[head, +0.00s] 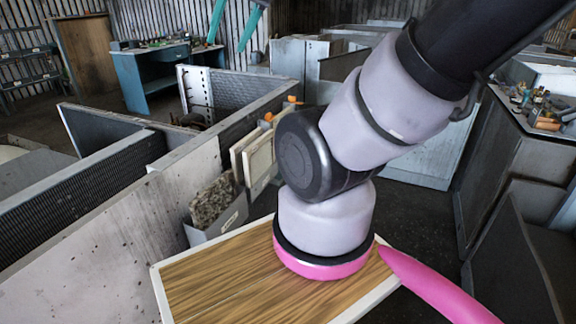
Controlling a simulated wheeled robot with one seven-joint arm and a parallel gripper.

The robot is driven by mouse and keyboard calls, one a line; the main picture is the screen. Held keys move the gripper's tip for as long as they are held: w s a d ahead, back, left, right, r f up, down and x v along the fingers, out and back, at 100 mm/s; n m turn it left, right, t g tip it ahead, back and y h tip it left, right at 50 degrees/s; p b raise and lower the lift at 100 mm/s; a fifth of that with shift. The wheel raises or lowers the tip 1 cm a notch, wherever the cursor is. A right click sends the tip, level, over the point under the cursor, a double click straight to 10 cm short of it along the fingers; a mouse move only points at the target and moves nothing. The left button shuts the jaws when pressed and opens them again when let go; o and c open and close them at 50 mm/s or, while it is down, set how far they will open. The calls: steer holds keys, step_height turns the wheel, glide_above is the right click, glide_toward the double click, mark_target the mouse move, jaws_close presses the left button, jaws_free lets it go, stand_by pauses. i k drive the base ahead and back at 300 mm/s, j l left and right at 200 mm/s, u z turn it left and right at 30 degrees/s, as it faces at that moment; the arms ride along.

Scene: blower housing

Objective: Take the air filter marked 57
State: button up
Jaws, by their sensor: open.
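The end of my arm shows in the head view, with a pink ring (322,266) over a wooden surface with a white border. A pale panel (260,155) is farther back, partly hidden by my arm. A speckled grey-brown panel (212,201) stands in front, in a grey holder with a small label. The label is too small to read, so I cannot tell which is marked 57.
The wooden surface (215,272) fills the lower centre. Metal partitions (130,215) rise on the left. A cluttered bench (530,112) stands at the right. A pink tapered part (435,290) crosses the lower right. Dark floor shows between the wooden surface and the right-hand cabinets.

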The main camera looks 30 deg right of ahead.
mark_target(258, 157)
steer(key=z, duration=0.65)
steer(key=i+l+u, duration=0.4)
steer(key=l+u, duration=0.15)
steer(key=i+l+u, duration=0.25)
steer(key=l+u, duration=0.25)
steer(key=l, duration=0.2)
